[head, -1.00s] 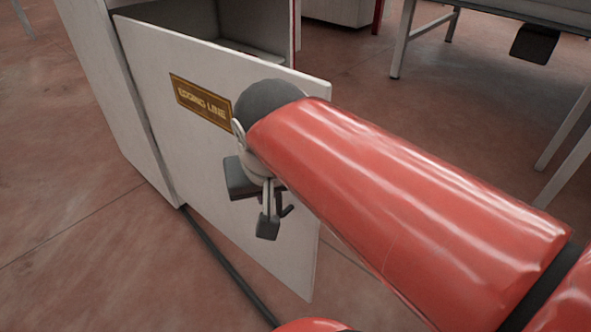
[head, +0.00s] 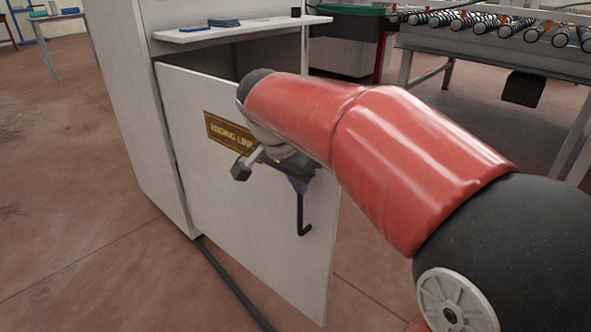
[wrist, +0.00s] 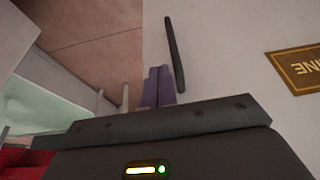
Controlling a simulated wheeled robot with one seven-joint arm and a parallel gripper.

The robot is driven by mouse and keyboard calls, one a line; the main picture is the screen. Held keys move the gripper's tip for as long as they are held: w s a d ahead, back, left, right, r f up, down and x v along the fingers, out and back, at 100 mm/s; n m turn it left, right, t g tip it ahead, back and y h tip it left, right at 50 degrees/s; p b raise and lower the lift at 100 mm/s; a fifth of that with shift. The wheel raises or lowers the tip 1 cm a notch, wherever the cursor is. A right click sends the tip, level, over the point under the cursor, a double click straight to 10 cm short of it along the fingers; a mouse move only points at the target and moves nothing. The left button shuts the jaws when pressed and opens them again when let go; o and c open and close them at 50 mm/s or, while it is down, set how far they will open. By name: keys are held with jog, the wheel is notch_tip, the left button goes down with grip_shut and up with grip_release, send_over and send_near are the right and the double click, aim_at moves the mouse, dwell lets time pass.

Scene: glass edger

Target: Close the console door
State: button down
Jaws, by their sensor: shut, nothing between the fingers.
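The console door (head: 200,160) is a white panel with a brown and gold "EDGING LINE" plate (head: 230,137). It stands ajar, swung out from the console (head: 135,110), with a dark gap behind its top edge. A black bar handle (head: 301,218) sits on its front toward the free right edge; it also shows in the wrist view (wrist: 175,54). My gripper (head: 298,185) is in front of the door just above the handle. In the wrist view its purple fingers (wrist: 158,87) are together and empty, beside the handle. Whether they touch it I cannot tell.
A white shelf (head: 240,29) with small blue items juts out above the door. A roller conveyor (head: 480,30) on grey legs stands at the back right. A dark cable (head: 232,284) runs on the floor below the door.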

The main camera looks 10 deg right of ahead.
aim_at(315, 182)
jog(key=w+d+f, duration=0.2)
jog(key=d+f, duration=0.1)
jog(key=shift+w+d, duration=0.15)
jog(key=shift+w, duration=0.05)
jog(key=shift+w+d+p, duration=0.3)
jog(key=shift+w+d, duration=0.05)
jog(key=shift+d, duration=0.05)
